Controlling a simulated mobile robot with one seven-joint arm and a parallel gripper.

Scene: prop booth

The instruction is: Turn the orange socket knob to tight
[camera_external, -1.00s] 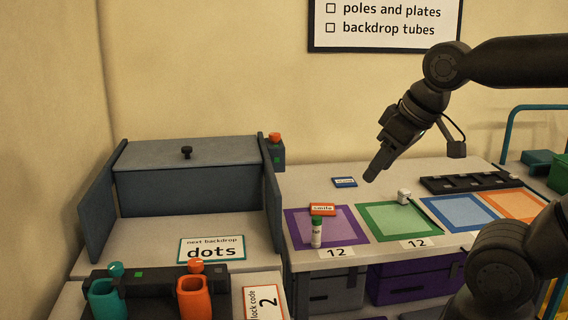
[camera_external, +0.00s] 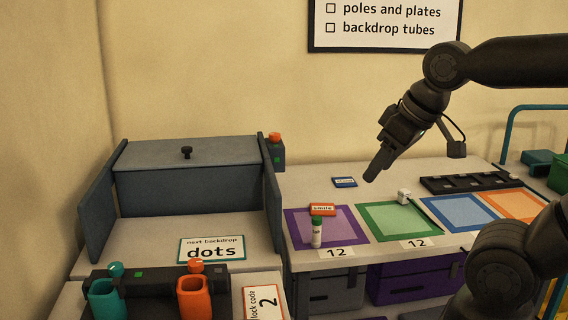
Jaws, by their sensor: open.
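The orange socket (camera_external: 194,299) stands at the lower left, beside a teal socket (camera_external: 106,301). My gripper (camera_external: 374,174) is above the right-hand counter, well to the right of and apart from the orange knob. It is open and nothing shows in it; its fingers overlap from this angle.
A grey lidded box (camera_external: 190,187) with side panels stands behind the sockets. A "dots" sign (camera_external: 211,250) and a lock code card (camera_external: 264,302) are close to the orange socket. A green-capped tube (camera_external: 316,233) stands on the purple mat (camera_external: 345,240).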

